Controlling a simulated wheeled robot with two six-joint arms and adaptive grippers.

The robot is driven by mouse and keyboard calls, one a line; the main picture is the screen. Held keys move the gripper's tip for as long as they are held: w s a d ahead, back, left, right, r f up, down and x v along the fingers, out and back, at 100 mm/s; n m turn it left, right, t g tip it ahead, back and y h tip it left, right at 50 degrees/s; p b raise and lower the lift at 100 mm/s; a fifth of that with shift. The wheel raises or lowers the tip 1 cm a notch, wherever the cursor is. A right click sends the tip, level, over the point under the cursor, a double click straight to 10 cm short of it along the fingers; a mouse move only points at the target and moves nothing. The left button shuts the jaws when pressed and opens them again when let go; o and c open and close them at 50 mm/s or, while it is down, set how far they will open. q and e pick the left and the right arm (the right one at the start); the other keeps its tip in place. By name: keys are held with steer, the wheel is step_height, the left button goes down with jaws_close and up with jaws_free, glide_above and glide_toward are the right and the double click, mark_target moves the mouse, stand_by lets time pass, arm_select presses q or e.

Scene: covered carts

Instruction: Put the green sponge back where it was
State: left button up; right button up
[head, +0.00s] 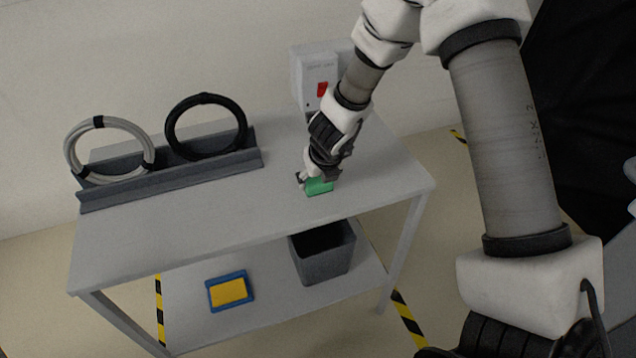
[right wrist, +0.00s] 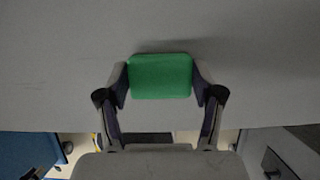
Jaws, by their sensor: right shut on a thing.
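The green sponge (head: 319,187) is at the table top, right of the middle, in the head view. My right gripper (head: 314,180) reaches down over it and is shut on it. In the right wrist view the green sponge (right wrist: 160,77) sits between the two fingers of my right gripper (right wrist: 161,82), with one fingertip on each side. A faint shadow lies beside it; I cannot tell whether the sponge touches the table top. My left gripper does not show.
The grey table (head: 220,221) has a rack (head: 180,177) at its back left with a grey ring (head: 72,153) and a black ring (head: 170,127). A white box (head: 309,65) with a red switch stands behind. The lower shelf (head: 270,298) holds a dark bin (head: 325,265) and a blue-and-yellow item (head: 229,291).

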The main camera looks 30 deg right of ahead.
steer(key=shift+c, duration=0.6)
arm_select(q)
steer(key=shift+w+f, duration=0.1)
arm_select(e)
steer(key=o, duration=1.2)
steer(key=shift+f, duration=0.1)
arm_select(q)
steer(key=shift+p, duration=0.3)
arm_select(e)
steer(key=shift+o, duration=0.2)
arm_select(q)
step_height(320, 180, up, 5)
steer(key=p, duration=0.4)
steer(key=shift+p, duration=0.35)
arm_select(e)
steer(key=v, duration=1.2)
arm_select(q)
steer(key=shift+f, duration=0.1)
